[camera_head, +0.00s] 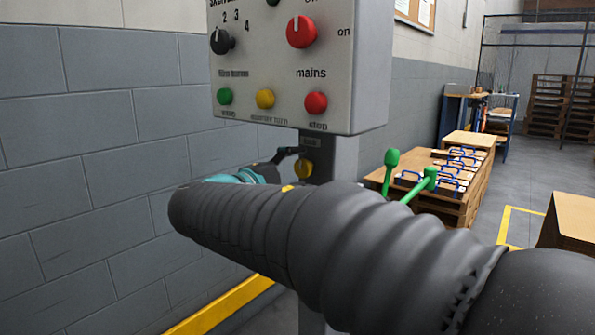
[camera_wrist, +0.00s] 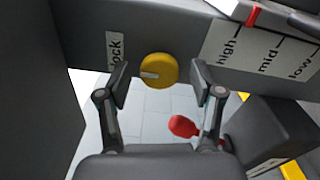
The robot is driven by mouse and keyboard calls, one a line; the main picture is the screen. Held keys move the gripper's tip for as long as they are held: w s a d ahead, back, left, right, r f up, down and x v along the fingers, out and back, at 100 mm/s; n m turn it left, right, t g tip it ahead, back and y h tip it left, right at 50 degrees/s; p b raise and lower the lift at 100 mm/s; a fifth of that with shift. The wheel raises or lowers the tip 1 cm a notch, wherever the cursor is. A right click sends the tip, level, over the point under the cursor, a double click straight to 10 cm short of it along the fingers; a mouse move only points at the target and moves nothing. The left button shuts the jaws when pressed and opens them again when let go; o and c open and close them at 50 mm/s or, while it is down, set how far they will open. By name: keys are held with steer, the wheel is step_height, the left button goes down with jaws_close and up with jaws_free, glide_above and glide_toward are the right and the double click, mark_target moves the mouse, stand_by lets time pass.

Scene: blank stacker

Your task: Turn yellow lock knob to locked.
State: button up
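The yellow lock knob (camera_wrist: 158,70) is on a grey panel in the wrist view, with a pale pointer mark on its left side. A label reading "lock" (camera_wrist: 115,50) is to its left. My gripper (camera_wrist: 160,84) is open, with one finger on each side of the knob in the wrist view. I see no finger contact with the knob. In the camera_head view my gripper's end (camera_head: 290,154) is by the post, mostly hidden behind my arm.
The control box (camera_head: 367,70) above carries a red mains knob (camera_head: 301,32), a black knob (camera_head: 222,41) and several buttons. A scale plate (camera_wrist: 262,42) with a red pointer is right of the lock knob. A red handle end (camera_wrist: 183,126) shows below. A block wall (camera_head: 100,150) stands left.

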steer(key=v, duration=1.2)
